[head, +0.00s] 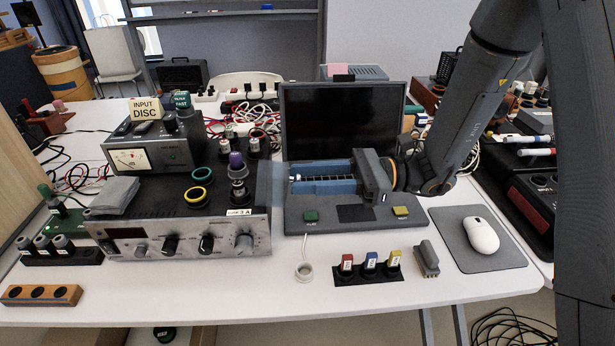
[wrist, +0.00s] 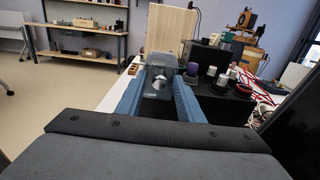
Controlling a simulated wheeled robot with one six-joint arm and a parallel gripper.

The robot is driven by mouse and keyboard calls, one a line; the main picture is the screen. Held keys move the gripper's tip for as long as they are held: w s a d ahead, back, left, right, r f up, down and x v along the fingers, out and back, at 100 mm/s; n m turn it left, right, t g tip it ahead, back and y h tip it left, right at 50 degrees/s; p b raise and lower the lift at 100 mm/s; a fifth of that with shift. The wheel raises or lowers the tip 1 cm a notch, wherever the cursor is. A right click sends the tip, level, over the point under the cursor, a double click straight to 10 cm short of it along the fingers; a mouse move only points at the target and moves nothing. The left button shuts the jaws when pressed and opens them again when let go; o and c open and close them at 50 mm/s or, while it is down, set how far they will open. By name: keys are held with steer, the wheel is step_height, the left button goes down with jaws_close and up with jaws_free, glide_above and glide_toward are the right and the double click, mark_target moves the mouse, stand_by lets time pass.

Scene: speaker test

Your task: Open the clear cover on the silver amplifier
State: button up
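The silver amplifier (head: 185,241) stands at the left of the table, its knobbed front facing me. A large silver knob (head: 245,242) sits at the right end of that front. I cannot make out the clear cover's outline in the head view.
The grey device (head: 355,227) with green and yellow buttons and a dark screen (head: 343,120) lies below and behind my gripper. A purple-topped plug (head: 237,160), rings and a grey cloth (head: 115,195) sit on the amplifier. Coloured blocks (head: 369,262) and a mouse (head: 481,235) are at right.

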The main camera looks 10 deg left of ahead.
jaws_close()
